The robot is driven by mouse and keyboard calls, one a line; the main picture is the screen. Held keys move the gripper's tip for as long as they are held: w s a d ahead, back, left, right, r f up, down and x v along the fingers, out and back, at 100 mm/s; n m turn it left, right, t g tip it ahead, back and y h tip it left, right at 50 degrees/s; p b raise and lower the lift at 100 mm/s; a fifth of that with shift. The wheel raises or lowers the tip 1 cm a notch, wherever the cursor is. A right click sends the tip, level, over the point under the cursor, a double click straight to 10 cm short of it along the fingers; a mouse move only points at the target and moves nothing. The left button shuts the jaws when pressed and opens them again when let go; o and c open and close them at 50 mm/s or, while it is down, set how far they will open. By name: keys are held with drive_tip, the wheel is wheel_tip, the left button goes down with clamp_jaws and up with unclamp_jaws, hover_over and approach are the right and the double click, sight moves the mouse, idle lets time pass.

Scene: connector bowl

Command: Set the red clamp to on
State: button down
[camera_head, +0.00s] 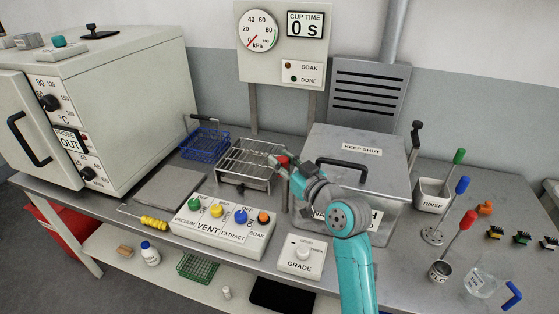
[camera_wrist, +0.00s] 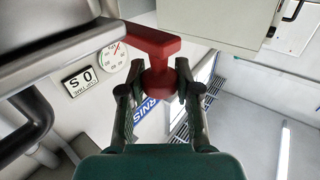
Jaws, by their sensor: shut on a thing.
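The red clamp (camera_head: 283,160) shows as a small red part at the right end of the wire rack (camera_head: 246,163), partly hidden by my gripper. In the wrist view the red clamp (camera_wrist: 150,42) is a T-shaped handle with a crossbar and a rounded knob. My gripper (camera_wrist: 157,85) has one finger on each side of the knob and is shut on it. In the head view my gripper (camera_head: 285,172) is beside the rack, in front of the steel tank. No on or off marking of the clamp is readable.
A steel lidded tank (camera_head: 320,148) labelled KEEP SHUT stands right of the rack. A blue wire basket (camera_head: 205,144) is to its left. A white panel of coloured knobs (camera_head: 222,232) and a GRADE box (camera_head: 301,258) stand in front. An oven (camera_head: 100,110) is at left.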

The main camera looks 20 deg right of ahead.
drive_tip(key=shift+s+d+n+g+y, duration=0.1)
drive_tip(key=shift+d+n+g+y, duration=0.35)
drive_tip(key=shift+n+y, duration=0.4)
drive_tip(key=shift+s+d+n+g+y, duration=0.15)
drive_tip(key=shift+d+n+g+y, duration=0.35)
drive_tip(key=shift+y, duration=0.6)
drive_tip(key=shift+s+d+n+g+y, duration=0.1)
drive_tip(key=shift+d+n+g+y, duration=0.2)
drive_tip(key=shift+n+g+y, duration=0.4)
drive_tip(key=shift+y, duration=0.45)
drive_tip(key=c, duration=0.8)
unclamp_jaws()
